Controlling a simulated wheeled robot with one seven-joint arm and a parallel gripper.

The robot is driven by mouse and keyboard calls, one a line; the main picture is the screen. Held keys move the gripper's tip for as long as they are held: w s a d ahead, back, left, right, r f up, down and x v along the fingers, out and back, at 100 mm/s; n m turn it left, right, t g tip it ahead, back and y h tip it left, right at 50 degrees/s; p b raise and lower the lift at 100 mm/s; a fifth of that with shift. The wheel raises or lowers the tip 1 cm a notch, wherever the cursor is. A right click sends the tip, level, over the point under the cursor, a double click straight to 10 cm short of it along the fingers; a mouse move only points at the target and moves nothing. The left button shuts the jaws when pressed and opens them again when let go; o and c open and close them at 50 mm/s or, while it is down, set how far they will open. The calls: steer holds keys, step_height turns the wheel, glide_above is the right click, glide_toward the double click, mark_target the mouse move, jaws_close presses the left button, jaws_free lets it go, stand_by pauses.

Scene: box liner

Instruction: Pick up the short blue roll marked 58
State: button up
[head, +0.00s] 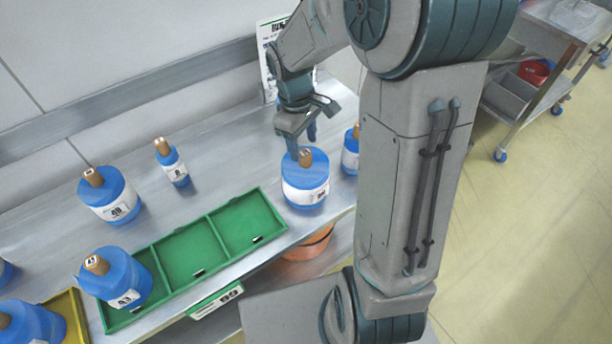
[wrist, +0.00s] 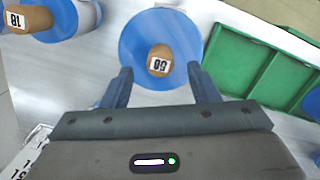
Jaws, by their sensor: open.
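A short, wide blue roll (head: 305,188) with a white label band and a brown core stands upright on the metal table, right of the green tray. In the wrist view the same roll (wrist: 138,45) shows from above; its core tag looks like 60, but I cannot read it surely. No tag clearly reads 58. My gripper (head: 302,140) is open and points down above this roll. In the wrist view its fingers (wrist: 163,82) are apart and empty, with the core just beyond the tips.
A green divided tray (head: 208,238) holds a blue roll marked 43 (head: 128,275) in its left part. A roll marked 49 (head: 118,200) and a slim roll (head: 174,170) stand behind. Another roll (head: 350,158) stands close right of the gripper, partly hidden by my arm.

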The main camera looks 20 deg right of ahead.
mark_target(305, 152)
steer(key=f, duration=0.4)
steer(key=shift+s+d, duration=0.2)
steer(key=shift+s, duration=0.1)
jaws_close()
steer(key=shift+w, duration=0.1)
stand_by(1.0)
